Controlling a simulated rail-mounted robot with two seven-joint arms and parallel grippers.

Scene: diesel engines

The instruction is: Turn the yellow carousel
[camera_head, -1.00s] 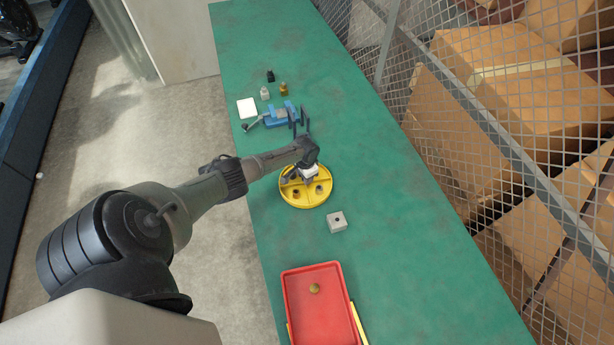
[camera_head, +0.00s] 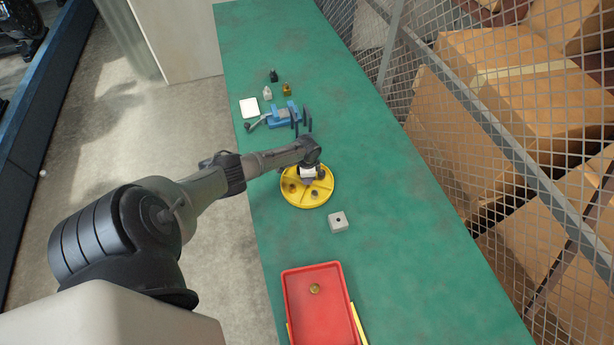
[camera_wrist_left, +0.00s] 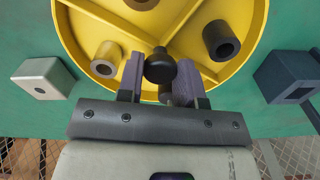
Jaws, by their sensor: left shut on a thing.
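The yellow carousel (camera_head: 322,199) is a round, shallow, divided tray lying on the green table in the head view; it fills the top of the left wrist view (camera_wrist_left: 88,28). My gripper hides part of the carousel in the head view. My right gripper is not in view.
A grey block with a hole (camera_head: 338,222) lies just in front of the carousel. A red tray (camera_head: 304,303) holding a small brass part is nearer. A blue vise (camera_head: 280,118), a white square (camera_head: 249,108) and small bottles stand beyond. A mesh fence (camera_head: 470,110) runs along the right.

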